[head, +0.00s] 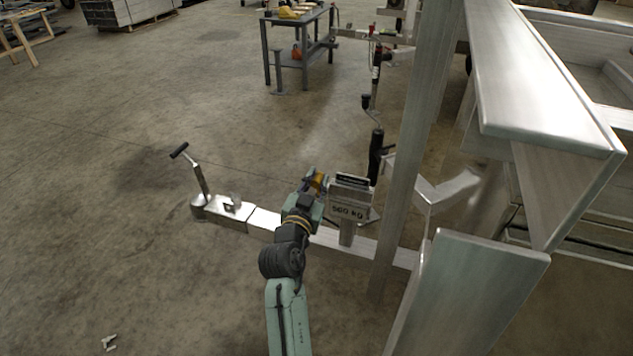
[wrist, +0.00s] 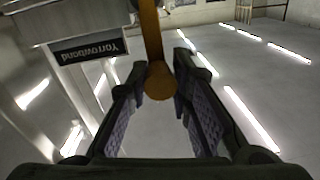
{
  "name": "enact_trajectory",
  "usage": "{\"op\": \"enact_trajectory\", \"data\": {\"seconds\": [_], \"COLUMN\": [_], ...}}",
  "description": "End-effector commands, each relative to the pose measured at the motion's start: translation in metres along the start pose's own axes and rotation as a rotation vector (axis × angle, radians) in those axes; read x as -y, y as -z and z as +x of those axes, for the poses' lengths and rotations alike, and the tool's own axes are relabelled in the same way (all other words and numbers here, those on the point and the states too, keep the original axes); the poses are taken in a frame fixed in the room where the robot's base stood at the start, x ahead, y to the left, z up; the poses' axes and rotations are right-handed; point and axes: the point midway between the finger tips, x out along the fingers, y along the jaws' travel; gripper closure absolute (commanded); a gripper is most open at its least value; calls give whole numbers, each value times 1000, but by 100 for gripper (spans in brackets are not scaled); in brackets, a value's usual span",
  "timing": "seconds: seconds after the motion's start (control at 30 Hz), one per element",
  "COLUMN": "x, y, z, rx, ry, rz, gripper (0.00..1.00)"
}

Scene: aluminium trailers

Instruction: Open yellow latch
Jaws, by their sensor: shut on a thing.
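The yellow latch (wrist: 152,35) is an orange-yellow bar with a rounded end in the wrist view. It comes down from the top of that picture, and its rounded end lies between the fingers. My gripper (wrist: 160,78) is shut on the latch near that end. In the head view my gripper (head: 312,184) is at the left side of the grey box marked 560 kg (head: 347,209), with a small orange part of the latch (head: 319,182) showing. The fingers hide most of the latch there.
The box stands on the trailer's metal drawbar (head: 264,222). A black jack post (head: 376,155) stands behind the box, and an upright aluminium post (head: 411,150) is to the right. Open floor lies to the left.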

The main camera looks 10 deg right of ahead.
Motion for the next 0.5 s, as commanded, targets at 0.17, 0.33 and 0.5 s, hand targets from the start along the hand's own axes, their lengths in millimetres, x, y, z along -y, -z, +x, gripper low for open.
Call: {"op": "enact_trajectory", "data": {"seconds": [0.17, 0.33, 0.5], "x": [0, 1, 4], "y": [0, 0, -1], "z": [0, 0, 0], "rx": [0, 1, 5], "ry": [0, 1, 0], "rz": [-1, -9, -55], "gripper": [100, 100, 100]}}
